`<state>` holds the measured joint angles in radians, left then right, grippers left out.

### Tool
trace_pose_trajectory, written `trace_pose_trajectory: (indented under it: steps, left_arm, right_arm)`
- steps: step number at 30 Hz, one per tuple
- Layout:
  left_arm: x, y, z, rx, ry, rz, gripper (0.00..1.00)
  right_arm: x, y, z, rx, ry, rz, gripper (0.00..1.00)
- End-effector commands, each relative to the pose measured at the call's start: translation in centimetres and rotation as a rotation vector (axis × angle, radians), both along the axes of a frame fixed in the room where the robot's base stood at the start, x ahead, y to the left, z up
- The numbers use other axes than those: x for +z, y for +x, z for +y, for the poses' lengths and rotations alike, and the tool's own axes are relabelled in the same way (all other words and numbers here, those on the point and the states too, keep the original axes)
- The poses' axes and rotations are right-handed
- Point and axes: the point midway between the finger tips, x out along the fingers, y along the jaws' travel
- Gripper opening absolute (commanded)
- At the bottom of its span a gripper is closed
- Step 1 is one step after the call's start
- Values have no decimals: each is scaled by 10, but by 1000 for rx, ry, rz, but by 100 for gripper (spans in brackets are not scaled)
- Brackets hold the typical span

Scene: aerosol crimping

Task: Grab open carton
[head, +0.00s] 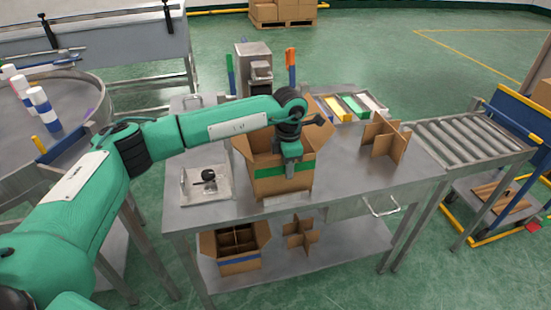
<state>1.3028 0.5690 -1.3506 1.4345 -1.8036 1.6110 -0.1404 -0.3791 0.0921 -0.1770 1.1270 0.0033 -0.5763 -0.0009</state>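The open carton (265,185), brown cardboard with a green band, stands upright on the steel table (350,195) with its flaps spread. My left arm reaches across from the left, and my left gripper (291,172) points down at the carton's front right part. Its fingers overlap the front wall near the green band. Whether they are closed on the wall is too small to tell. The wrist hides part of the carton's opening. My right gripper is not in view.
A cardboard divider (384,138) stands right of the carton; a tray with a small black item (208,180) lies left. A blue-banded carton (236,248) and another divider (300,234) sit on the lower shelf. A roller conveyor (465,138) adjoins the table at right.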

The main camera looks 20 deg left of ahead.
Motion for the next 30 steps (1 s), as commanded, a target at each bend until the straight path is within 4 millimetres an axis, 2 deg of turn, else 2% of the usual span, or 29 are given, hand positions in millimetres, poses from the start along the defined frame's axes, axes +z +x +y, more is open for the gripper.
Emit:
trace_pose_trajectory:
  steps: [2, 6, 7, 30]
  left_arm:
    - [0, 0, 0, 0, 0, 0, 29]
    - [0, 0, 0, 0, 0, 0, 2]
    - [0, 0, 0, 0, 0, 0, 0]
    - [1, 0, 0, 0, 0, 0, 0]
  right_arm:
    - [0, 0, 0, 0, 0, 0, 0]
    - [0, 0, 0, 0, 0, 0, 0]
    - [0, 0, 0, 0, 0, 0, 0]
    - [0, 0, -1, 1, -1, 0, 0]
